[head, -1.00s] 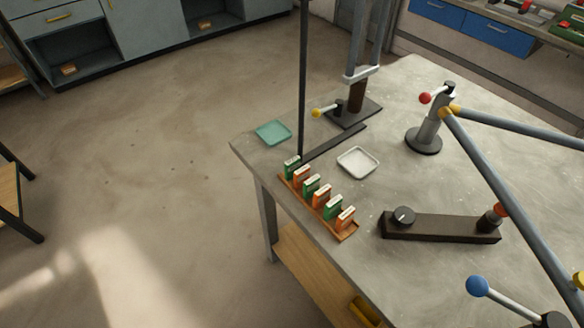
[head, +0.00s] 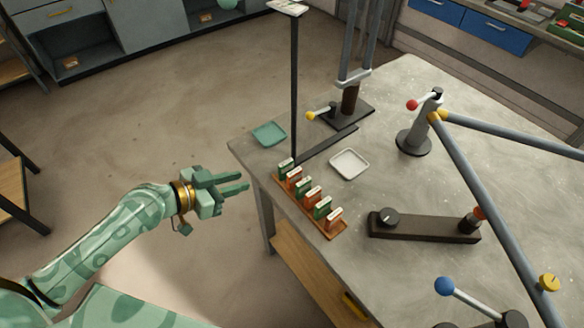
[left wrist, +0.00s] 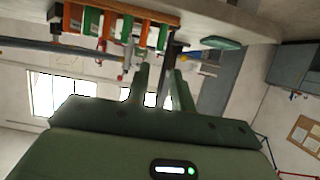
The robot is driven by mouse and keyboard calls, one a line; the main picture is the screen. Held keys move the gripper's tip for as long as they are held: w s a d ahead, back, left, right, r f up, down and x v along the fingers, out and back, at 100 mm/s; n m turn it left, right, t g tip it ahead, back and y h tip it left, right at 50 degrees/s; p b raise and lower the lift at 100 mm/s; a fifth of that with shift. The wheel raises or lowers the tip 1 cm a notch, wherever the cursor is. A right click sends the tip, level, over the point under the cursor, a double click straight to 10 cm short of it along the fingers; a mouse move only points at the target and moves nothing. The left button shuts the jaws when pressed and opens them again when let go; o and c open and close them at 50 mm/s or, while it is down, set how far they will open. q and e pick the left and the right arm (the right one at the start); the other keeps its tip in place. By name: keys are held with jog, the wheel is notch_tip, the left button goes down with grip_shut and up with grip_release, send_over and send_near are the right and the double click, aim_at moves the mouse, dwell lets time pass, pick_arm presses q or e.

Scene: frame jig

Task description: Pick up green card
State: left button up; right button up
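Three green cards stand upright in a wooden rack (head: 337,232) at the table's near left edge, alternating with orange cards. The green ones are at the far end (head: 286,166), the middle (head: 304,187) and nearer the front (head: 322,208). My left gripper (head: 247,183) is off the table edge, left of the rack and apart from it. Its two fingers are spread, with nothing between them. In the left wrist view the fingers (left wrist: 160,80) point toward the row, where a green card (left wrist: 162,36) shows at the right end. My right gripper is not in view.
A teal tray (head: 270,134) and a white tray (head: 349,163) lie near the rack. A thin dark post (head: 294,95) rises close to its far end. A dark bar with a knob (head: 424,228) and grey rods (head: 490,205) stand to the right.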

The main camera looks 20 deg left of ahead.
aim_at(279, 170)
pick_arm(q)
jog(key=b+x, duration=0.1)
jog(key=x, duration=0.9)
jog(key=b+x, duration=0.1)
jog(key=x, duration=0.4)
jog(key=shift+w+d+f, duration=0.1)
jog(key=shift+w+d, duration=0.15)
jog(key=shift+w, duration=0.05)
grip_shut()
